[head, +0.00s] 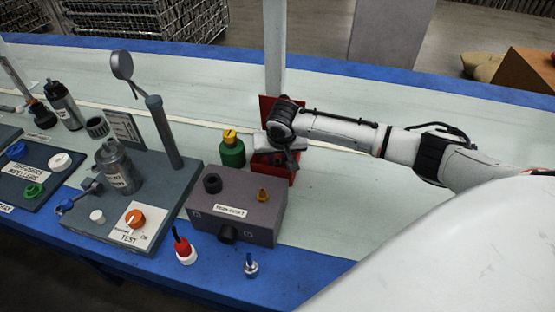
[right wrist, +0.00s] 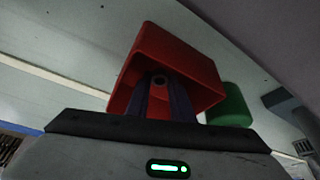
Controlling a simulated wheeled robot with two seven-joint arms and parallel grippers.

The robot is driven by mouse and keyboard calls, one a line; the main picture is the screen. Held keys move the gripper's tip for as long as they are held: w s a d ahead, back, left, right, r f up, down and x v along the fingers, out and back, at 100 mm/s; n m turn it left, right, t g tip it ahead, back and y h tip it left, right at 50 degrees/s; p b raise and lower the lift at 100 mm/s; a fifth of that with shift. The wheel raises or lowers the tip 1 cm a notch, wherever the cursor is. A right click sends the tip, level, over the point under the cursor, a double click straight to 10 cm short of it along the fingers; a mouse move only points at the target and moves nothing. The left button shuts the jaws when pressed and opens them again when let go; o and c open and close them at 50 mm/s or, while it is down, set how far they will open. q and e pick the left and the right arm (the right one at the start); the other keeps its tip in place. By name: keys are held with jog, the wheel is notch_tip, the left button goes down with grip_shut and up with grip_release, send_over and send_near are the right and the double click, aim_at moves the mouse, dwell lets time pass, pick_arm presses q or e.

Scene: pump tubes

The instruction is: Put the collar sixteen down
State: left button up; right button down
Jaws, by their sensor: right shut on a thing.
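My right gripper (head: 283,158) reaches in from the right in the head view and is at the red open-fronted bin (head: 268,177). In the right wrist view its two dark fingers (right wrist: 160,92) point into the red bin (right wrist: 178,48). They are shut on a small dark ring, seemingly the collar (right wrist: 159,80), at the fingertips. No number on it is readable. I cannot tell whether the ring touches the bin. In the head view my gripper and wrist hide the ring and part of the bin. My left gripper is not in view.
A green bottle with a yellow cap (head: 231,150) stands just left of the bin. A grey box with knobs (head: 236,207) is in front. The test stand (head: 128,205) with its post and round head is further left. The bench behind the arm is clear.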

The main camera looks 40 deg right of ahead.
jog(key=c, duration=1.6)
grip_release()
jog(key=shift+o, duration=0.3)
jog(key=shift+r, duration=0.4)
jog(key=p+v, duration=0.2)
jog(key=v, duration=0.9)
jog(key=shift+s+r, duration=0.15)
jog(key=shift+s, duration=0.05)
jog(key=shift+a, duration=0.1)
